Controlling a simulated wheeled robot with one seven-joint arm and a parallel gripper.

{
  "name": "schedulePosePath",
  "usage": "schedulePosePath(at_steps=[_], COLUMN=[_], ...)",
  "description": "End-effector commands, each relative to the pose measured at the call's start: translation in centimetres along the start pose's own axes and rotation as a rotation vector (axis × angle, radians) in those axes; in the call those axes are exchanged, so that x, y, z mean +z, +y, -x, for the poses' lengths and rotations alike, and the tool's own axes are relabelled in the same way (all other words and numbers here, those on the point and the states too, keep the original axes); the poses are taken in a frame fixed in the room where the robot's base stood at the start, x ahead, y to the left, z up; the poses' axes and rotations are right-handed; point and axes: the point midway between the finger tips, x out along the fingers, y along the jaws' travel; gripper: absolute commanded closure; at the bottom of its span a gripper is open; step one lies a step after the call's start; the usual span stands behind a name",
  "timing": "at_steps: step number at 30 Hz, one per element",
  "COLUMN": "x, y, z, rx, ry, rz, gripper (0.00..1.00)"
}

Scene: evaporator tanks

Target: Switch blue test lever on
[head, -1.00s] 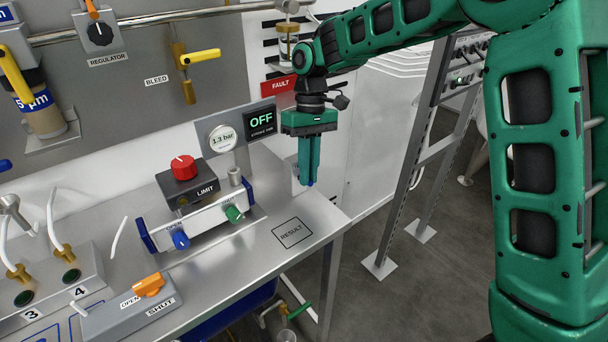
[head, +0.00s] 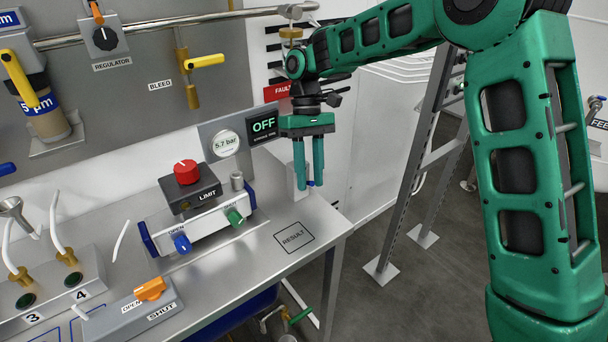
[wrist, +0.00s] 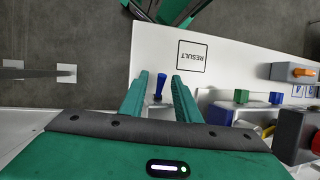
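The blue test lever (wrist: 160,84) stands at the bench's end and shows between my fingers in the wrist view. In the head view only a small blue bit of it (head: 311,184) shows by my fingertips. My gripper (head: 309,185) points down, open, with a finger on either side of the lever and a gap to each; it also shows in the wrist view (wrist: 160,76). I cannot tell whether the fingertips are low enough to span the lever fully. The status display (head: 264,125) reads OFF.
The RESULT square (head: 294,237) on the bench is bare. Left of my gripper are a round gauge (head: 225,143) reading 5.7 bar, the LIMIT box with a red knob (head: 186,172), blue (head: 182,242) and green (head: 235,216) knobs, and an orange OPEN/SHUT handle (head: 150,289).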

Motion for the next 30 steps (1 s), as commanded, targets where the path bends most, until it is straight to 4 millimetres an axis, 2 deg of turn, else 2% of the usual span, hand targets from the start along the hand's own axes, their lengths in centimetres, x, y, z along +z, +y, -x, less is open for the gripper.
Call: schedulePosePath(at_steps=[7, 11, 24, 30], x=[-0.1, -0.1, -0.1, -0.1], y=[0.0, 0.0, 0.0, 0.0], z=[0.2, 1.2, 8.8, 10.5], rx=[0.001, 0.0, 0.0, 0.0], ry=[0.004, 0.004, 0.005, 0.001], rz=[0.0, 0.0, 0.0, 0.0], gripper=[0.7, 0.7, 0.7, 0.7])
